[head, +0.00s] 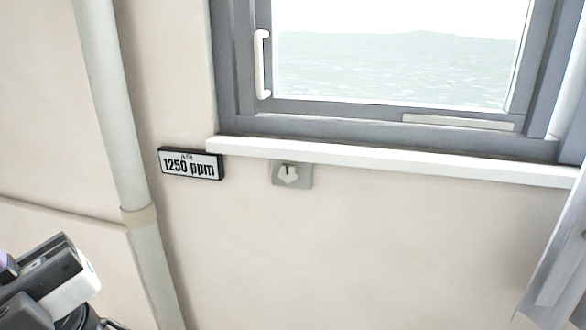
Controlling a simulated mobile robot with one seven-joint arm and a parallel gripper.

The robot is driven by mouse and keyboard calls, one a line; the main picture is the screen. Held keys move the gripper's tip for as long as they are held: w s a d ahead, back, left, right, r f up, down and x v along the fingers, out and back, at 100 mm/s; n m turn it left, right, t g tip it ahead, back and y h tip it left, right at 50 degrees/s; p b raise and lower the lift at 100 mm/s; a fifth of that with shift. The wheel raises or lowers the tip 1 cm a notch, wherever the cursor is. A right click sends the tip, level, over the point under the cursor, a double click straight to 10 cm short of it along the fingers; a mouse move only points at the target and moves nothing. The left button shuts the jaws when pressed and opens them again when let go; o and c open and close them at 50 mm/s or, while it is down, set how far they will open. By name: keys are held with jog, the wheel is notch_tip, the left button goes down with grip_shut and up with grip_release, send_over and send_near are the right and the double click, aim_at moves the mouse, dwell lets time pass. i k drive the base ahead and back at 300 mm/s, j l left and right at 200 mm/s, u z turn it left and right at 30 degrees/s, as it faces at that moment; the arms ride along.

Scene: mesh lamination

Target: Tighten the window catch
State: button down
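The window (365,115) has a grey frame and fills the upper right. A white upright handle (262,64) is on the left side of its frame, and it looks like the catch. A small grey plate with a pale knob (289,174) is on the wall just under the sill; I cannot tell whether it belongs to the catch. My gripper (72,283), dark grey with a white part, is at the lower left edge, partly cut off. It is well away from the handle and the knob. Its fingertips are not clear.
A white sill (400,161) juts out below the window. A display reading 1250 ppm (191,163) is on the wall at the sill's left end. A pale vertical pipe (118,130) runs between my gripper and the window. A grey curtain (560,255) hangs at the right.

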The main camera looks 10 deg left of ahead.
aim_at(288, 173)
jog(key=j+z, duration=0.4)
jog(key=k+j+z, duration=0.1)
jog(key=z, duration=0.25)
jog(key=k+j+z, duration=0.1)
jog(key=j+z, duration=0.3)
